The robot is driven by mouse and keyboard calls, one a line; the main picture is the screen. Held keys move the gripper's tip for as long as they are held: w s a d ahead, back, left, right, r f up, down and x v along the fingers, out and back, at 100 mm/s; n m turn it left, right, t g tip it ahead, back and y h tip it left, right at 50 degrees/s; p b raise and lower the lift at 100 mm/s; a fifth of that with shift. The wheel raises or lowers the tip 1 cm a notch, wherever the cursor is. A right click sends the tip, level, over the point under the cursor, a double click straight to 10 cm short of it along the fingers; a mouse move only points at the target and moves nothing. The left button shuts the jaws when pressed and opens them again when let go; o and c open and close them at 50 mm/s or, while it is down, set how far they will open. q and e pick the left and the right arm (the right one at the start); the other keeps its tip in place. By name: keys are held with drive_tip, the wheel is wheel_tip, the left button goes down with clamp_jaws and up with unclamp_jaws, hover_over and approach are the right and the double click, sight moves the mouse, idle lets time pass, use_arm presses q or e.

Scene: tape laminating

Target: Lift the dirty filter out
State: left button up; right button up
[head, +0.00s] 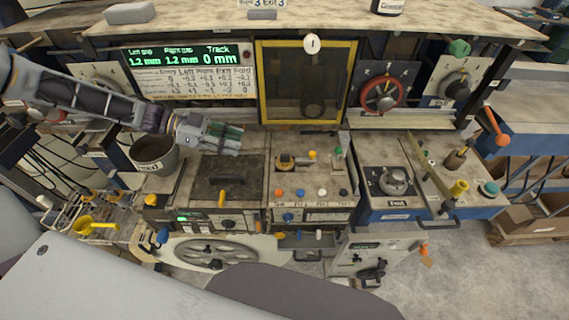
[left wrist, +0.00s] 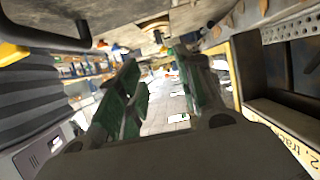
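I cannot pick out a dirty filter for certain in either view. A box with a dark, stained top (head: 222,170) and a dark handle stands on the bench at centre left; I cannot tell whether it holds a filter. My left gripper (head: 238,141) reaches in from the left, above the back edge of this box. In the left wrist view its two green-padded fingers (left wrist: 157,78) stand apart with nothing between them. My right gripper is in neither view.
A round dark pot (head: 155,152) stands left of the box, close under my left arm. A yellow-framed window (head: 305,85) and a green-lettered display (head: 180,55) rise behind. Knobs and buttons (head: 312,190) lie to the right, then a blue unit (head: 390,210).

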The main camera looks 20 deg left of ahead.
use_arm(q)
drive_tip(key=shift+d, duration=0.1)
drive_tip(key=shift+x, duration=1.3)
drive_tip(key=b+x, duration=0.1)
drive_tip(key=x, duration=0.2)
drive_tip(key=shift+f, duration=0.2)
drive_tip(key=shift+b+x, duration=0.75)
drive_tip(key=shift+x, duration=0.3)
drive_tip(key=shift+w+d, duration=0.1)
drive_tip(key=shift+d, duration=0.1)
drive_tip(key=shift+d, duration=0.1)
